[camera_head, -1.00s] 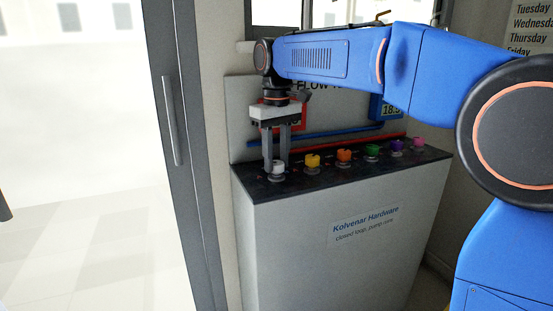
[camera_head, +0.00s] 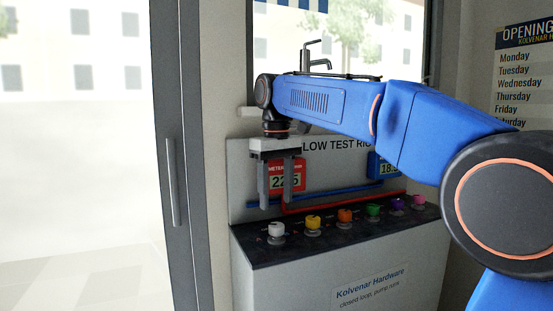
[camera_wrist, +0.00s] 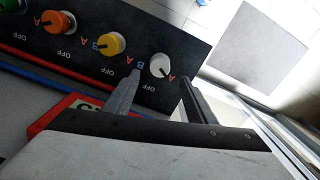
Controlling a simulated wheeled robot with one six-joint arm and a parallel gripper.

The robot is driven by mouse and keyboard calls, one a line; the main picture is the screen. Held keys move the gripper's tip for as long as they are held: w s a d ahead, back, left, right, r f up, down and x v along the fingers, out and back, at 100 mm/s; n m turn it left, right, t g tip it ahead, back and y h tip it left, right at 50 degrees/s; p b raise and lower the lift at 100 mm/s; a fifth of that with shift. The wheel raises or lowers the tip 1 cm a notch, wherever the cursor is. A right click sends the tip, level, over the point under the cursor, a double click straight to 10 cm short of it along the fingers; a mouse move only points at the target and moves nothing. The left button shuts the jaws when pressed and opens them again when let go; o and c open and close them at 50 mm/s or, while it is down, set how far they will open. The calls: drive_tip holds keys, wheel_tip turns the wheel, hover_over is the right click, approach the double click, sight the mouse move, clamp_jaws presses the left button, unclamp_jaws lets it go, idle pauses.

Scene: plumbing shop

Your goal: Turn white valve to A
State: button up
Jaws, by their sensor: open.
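The white valve (camera_head: 276,230) is a round knob at the left end of the row on the dark panel top (camera_head: 262,252). In the wrist view the white valve (camera_wrist: 160,65) shows beyond and between my two fingers, with a dark pointer mark on it directed toward the letter A (camera_wrist: 172,77). The letters B and OFF are also printed around it. My gripper (camera_head: 276,203) is open and empty, with its fingers pointing down above the white valve and apart from it. It also shows in the wrist view (camera_wrist: 158,82).
Yellow (camera_head: 313,222), orange (camera_head: 344,215), green (camera_head: 373,209), purple (camera_head: 396,203) and pink (camera_head: 418,199) valves continue the row to the right. A red-framed display (camera_head: 287,182), blue and red pipes stand behind. A dark door frame (camera_head: 185,150) is at left.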

wheel_tip(320, 180, up, 10)
drive_tip(key=shift+r, duration=0.15)
idle(0.5)
